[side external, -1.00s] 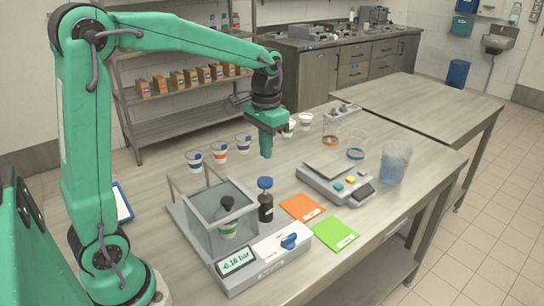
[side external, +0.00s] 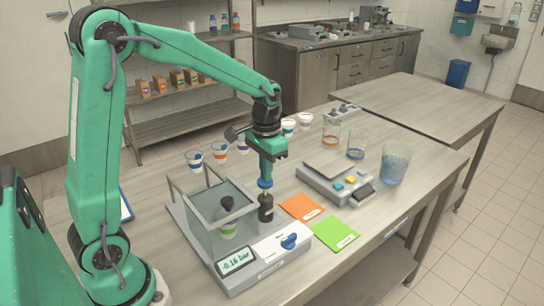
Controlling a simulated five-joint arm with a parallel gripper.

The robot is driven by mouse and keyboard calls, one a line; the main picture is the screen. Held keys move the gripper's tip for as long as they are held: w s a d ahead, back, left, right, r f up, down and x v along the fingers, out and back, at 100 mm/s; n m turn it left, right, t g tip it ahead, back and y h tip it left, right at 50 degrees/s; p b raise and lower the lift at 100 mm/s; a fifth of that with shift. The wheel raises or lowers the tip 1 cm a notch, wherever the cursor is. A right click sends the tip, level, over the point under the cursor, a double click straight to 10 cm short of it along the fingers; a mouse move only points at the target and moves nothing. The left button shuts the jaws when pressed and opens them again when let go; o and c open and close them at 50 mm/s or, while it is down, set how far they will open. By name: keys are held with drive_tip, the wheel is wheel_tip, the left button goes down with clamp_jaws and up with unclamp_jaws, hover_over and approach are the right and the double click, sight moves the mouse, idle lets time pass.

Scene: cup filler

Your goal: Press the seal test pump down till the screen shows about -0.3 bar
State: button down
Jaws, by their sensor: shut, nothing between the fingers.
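The seal test pump is a dark cylinder (side external: 265,208) with a blue knob (side external: 265,184) on top, at the right of the seal test rig. The rig's screen (side external: 236,262) reads about -0.16 bar. My gripper (side external: 266,175) is shut and empty, pointing down with its tips right above the blue knob. The tips look to be at the knob's top; I cannot tell if they touch. A dark-topped bottle (side external: 227,213) stands inside the rig's clear chamber (side external: 206,225).
A blue dial (side external: 290,241) is on the rig's front panel. An orange card (side external: 302,207) and a green card (side external: 336,235) lie to the right. A scale (side external: 335,183) and a beaker of blue liquid (side external: 394,165) stand beyond. Cups stand behind.

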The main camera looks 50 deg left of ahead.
drive_tip(key=shift+f, duration=1.85)
wheel_tip(320, 180, up, 14)
drive_tip(key=shift+r, duration=0.25)
idle(0.8)
drive_tip(key=s+d+t, duration=0.2)
drive_tip(key=s+t, duration=0.1)
drive_tip(key=s, duration=0.5)
drive_tip(key=s+d+f+t, duration=0.1)
drive_tip(key=s+d+t, duration=0.1)
drive_tip(key=s, duration=0.7)
drive_tip(key=shift+d+t, duration=0.3)
drive_tip(key=shift+t, duration=0.1)
